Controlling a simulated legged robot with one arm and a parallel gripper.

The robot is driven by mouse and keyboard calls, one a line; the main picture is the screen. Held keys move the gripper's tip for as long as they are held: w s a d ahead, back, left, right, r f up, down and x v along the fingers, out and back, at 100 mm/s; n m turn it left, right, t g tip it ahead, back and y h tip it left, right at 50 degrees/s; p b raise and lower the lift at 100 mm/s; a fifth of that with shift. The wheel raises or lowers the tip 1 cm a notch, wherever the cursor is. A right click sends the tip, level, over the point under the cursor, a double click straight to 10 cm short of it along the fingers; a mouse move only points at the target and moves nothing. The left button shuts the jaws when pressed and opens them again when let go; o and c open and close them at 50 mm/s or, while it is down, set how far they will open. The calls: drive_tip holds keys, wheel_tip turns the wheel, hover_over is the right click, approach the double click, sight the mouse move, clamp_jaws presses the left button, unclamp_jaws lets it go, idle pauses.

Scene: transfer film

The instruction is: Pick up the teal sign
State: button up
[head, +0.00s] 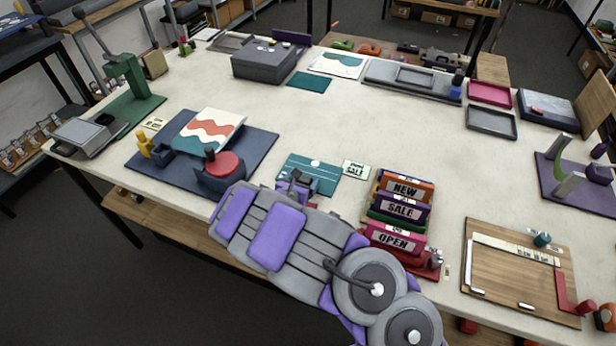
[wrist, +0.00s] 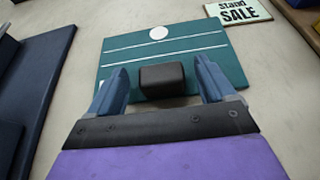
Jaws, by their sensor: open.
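The teal sign (head: 318,170) lies flat on the pale table near its front edge, in the middle of the head view. It has a white dot and white lines across it. In the wrist view the teal sign (wrist: 183,54) fills the upper middle. My gripper (head: 297,180) is over the sign's near part in the head view. In the wrist view my gripper (wrist: 165,80) is open, its two blue fingers spread apart over the near half of the sign. A dark block (wrist: 163,81) shows between the fingers; I cannot tell whether it belongs to my gripper. Part of the near edge is hidden.
A small SALE card (head: 354,169) lies right of the sign. A rack of signs (head: 395,212) stands further right. A dark blue mat (head: 258,150) with a red-topped press lies to the left. The table beyond the sign is clear.

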drive_tip(key=shift+c, duration=0.4)
drive_tip(key=c, duration=1.1)
